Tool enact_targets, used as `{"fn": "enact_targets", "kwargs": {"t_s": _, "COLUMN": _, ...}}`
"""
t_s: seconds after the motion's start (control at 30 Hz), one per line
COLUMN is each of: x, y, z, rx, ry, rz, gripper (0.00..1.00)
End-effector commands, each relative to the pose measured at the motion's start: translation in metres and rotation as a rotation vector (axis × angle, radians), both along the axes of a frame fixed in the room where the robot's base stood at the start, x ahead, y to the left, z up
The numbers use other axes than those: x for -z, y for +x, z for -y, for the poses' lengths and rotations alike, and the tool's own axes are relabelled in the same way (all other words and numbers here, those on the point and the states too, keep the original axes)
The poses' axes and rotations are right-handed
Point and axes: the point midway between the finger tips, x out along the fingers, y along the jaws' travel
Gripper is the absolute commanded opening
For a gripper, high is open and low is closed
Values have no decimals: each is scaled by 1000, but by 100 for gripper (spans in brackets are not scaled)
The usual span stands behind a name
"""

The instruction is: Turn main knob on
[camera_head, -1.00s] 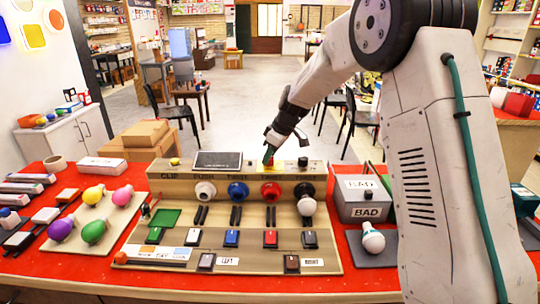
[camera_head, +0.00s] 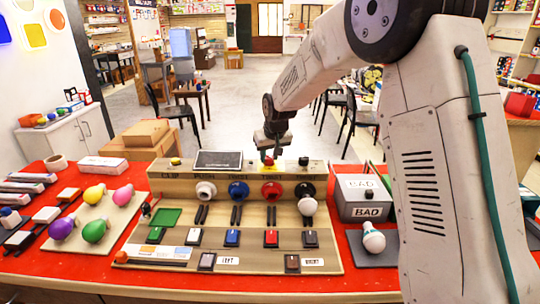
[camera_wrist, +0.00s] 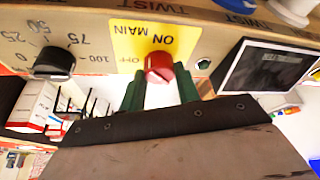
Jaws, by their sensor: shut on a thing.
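The red main knob (camera_wrist: 160,68) sits on a yellow label (camera_wrist: 128,40) reading MAIN and ON, which appears upside down in the wrist view. In the head view the knob (camera_head: 269,161) is on top of the wooden console (camera_head: 160,172). My gripper (camera_wrist: 160,80) has its green fingers on either side of the knob and is shut on it. In the head view my gripper (camera_head: 268,154) points down onto it. The knob's exact angle is hard to tell.
A black dial (camera_wrist: 54,62) with a 0 to 100 scale is on one side of the knob, and a dark screen (camera_wrist: 264,68) on the other. Coloured sockets line the console front. A grey BAD box (camera_head: 362,198) stands to the right.

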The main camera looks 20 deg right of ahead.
Motion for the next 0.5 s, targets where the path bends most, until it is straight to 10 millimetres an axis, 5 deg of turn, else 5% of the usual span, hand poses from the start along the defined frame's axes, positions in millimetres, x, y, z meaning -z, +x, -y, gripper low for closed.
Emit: {"fn": "enact_targets", "kwargs": {"t_s": 0.5, "x": 0, "y": 1, "z": -4, "rx": 473, "ry": -1, "rz": 0, "gripper": 9}}
